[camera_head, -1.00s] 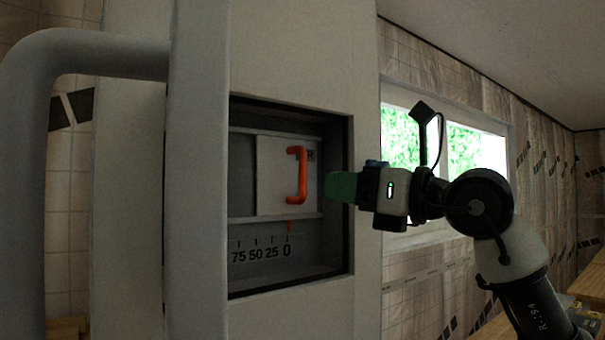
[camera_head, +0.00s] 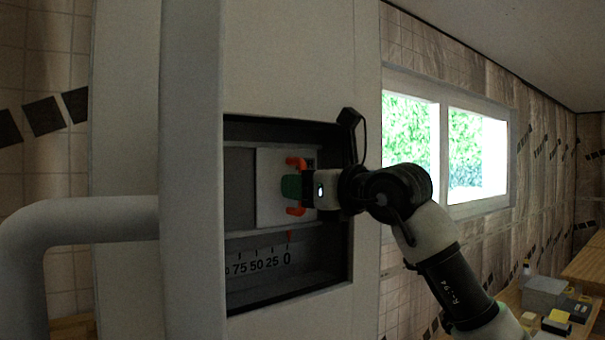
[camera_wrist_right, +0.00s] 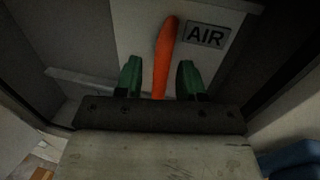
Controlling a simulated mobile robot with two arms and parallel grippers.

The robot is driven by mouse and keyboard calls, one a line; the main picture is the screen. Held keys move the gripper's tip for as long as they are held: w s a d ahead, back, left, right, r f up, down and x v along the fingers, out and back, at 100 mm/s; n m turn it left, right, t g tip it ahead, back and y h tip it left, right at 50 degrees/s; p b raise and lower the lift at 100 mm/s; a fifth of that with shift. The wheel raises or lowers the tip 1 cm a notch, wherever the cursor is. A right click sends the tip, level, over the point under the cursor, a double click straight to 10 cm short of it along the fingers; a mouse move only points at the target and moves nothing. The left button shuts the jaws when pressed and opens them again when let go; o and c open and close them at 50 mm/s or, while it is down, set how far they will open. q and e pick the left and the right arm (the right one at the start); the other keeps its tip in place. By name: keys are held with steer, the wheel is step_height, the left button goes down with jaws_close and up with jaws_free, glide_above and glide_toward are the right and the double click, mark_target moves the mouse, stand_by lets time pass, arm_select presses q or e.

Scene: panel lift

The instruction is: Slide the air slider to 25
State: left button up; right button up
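The air slider is a light plate (camera_head: 269,210) in a recessed window of the panel, with an orange handle (camera_head: 296,211) on it. Its orange pointer (camera_head: 290,236) stands at 0 on the scale (camera_head: 262,264), which reads 0, 25, 50, 75 from right to left. My right gripper (camera_head: 290,187) is at the handle. In the right wrist view the orange handle (camera_wrist_right: 164,58) stands between the two green fingertips (camera_wrist_right: 158,78), with gaps on both sides, so the gripper is open around it. An AIR label (camera_wrist_right: 206,35) is beside the handle. My left gripper is not in view.
The dark frame of the recess (camera_head: 347,252) surrounds the slider closely. A thick grey pipe (camera_head: 95,222) runs at the left of the panel. A window (camera_head: 455,150) is in the wall at right, and a bench with boxes (camera_head: 545,290) is at lower right.

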mark_target(270, 186)
steer(key=shift+a+f, duration=0.1)
jaws_close()
steer(key=a+b, duration=0.1)
steer(key=s+a+b, duration=0.1)
steer(key=shift+s+f+b, duration=0.1)
steer(key=shift+s+b, duration=0.15)
steer(key=shift+b, duration=0.05)
steer(key=shift+s+a+r, duration=0.2)
steer(key=shift+a, duration=0.1)
jaws_free()
steer(key=shift+w+d, duration=0.1)
steer(key=shift+d, duration=0.05)
